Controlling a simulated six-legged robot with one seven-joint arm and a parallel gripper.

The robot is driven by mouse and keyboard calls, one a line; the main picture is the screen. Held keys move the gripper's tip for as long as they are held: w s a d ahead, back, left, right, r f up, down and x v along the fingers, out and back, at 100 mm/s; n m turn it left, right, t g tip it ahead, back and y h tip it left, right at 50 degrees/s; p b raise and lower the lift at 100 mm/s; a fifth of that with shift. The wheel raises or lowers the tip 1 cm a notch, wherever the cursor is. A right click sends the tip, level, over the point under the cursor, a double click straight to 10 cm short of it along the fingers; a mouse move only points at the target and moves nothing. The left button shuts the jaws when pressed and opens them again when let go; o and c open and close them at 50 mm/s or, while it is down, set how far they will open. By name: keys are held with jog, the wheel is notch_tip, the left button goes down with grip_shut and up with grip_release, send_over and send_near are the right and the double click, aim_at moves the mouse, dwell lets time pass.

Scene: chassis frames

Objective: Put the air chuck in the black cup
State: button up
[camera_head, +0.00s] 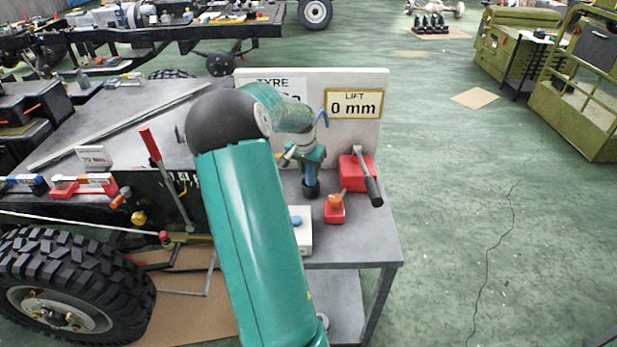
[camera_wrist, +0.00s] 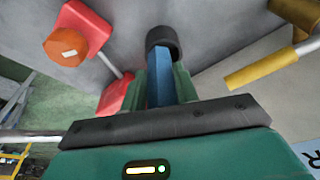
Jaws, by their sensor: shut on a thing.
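My gripper (camera_head: 308,160) is over the grey bench, fingers pointing down. It is shut on a slim blue piece (camera_wrist: 159,88), which looks like the air chuck. The blue piece also shows below my fingers in the head view (camera_head: 310,177). The black cup (camera_head: 310,190) stands on the bench directly under my gripper. In the wrist view the cup (camera_wrist: 162,38) is just beyond my fingertips, and the blue piece reaches its rim. I cannot tell whether its end is inside the cup or just above it.
Right of the cup are a red block with an orange knob (camera_head: 335,207) and a red box (camera_head: 352,170) with a black-handled lever. A white box with a blue button (camera_head: 298,232) is in front. A white sign board (camera_head: 362,82) stands behind.

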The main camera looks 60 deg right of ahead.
aim_at(308, 176)
jog(key=shift+w+d+f, duration=0.2)
jog(key=shift+d+f, duration=0.15)
jog(key=shift+f, duration=0.15)
jog(key=shift+a+x, duration=0.2)
jog(key=shift+x, duration=0.55)
jog(key=shift+a+x, duration=0.15)
jog(key=shift+x, duration=0.55)
jog(key=shift+f, duration=0.1)
jog(key=shift+f, duration=0.15)
jog(key=o, duration=1.1)
jog(key=v, duration=1.2)
jog(key=shift+w, duration=0.1)
